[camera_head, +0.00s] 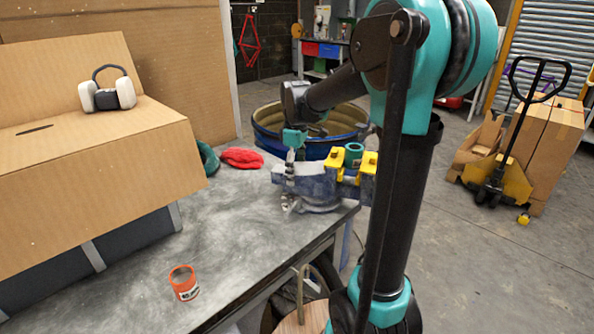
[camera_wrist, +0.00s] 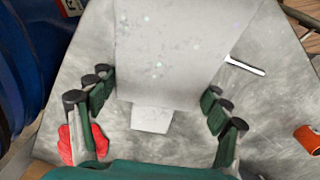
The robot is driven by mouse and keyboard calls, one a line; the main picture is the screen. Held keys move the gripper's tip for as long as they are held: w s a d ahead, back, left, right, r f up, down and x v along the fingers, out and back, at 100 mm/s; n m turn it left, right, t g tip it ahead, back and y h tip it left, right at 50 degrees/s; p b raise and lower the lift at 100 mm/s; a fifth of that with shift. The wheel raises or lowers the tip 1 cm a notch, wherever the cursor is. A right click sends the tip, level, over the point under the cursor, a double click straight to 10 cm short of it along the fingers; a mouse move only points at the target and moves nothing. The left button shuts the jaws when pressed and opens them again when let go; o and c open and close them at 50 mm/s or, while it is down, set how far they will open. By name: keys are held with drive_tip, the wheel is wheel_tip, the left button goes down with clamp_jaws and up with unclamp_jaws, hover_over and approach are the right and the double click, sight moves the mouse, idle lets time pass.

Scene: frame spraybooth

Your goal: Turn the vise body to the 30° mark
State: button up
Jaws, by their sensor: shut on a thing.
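The blue-grey vise (camera_head: 318,188) stands at the far right corner of the workbench, with yellow jaw pieces (camera_head: 367,166) on its right part. My gripper (camera_head: 291,162) points down at the left end of the vise. In the wrist view my gripper's fingers (camera_wrist: 158,88) stand on both sides of the pale grey vise body (camera_wrist: 180,50) and are shut on it. The contact itself is hard to see. The angle marks are too small or hidden to read. My arm covers the right side of the vise.
A red cloth (camera_head: 242,158) lies left of the vise. An orange can (camera_head: 184,283) stands near the bench's front edge. A cardboard box (camera_head: 95,180) with ear defenders (camera_head: 108,92) fills the left. A blue drum (camera_head: 268,130) stands behind. The middle of the workbench (camera_head: 235,225) is clear.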

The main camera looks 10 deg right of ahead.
drive_tip(key=shift+s+a+n, duration=0.15)
drive_tip(key=shift+s+n, duration=0.1)
drive_tip(key=shift+n, duration=0.15)
idle(0.3)
drive_tip(key=o, duration=1.7)
wheel_tip(320, 180, up, 12)
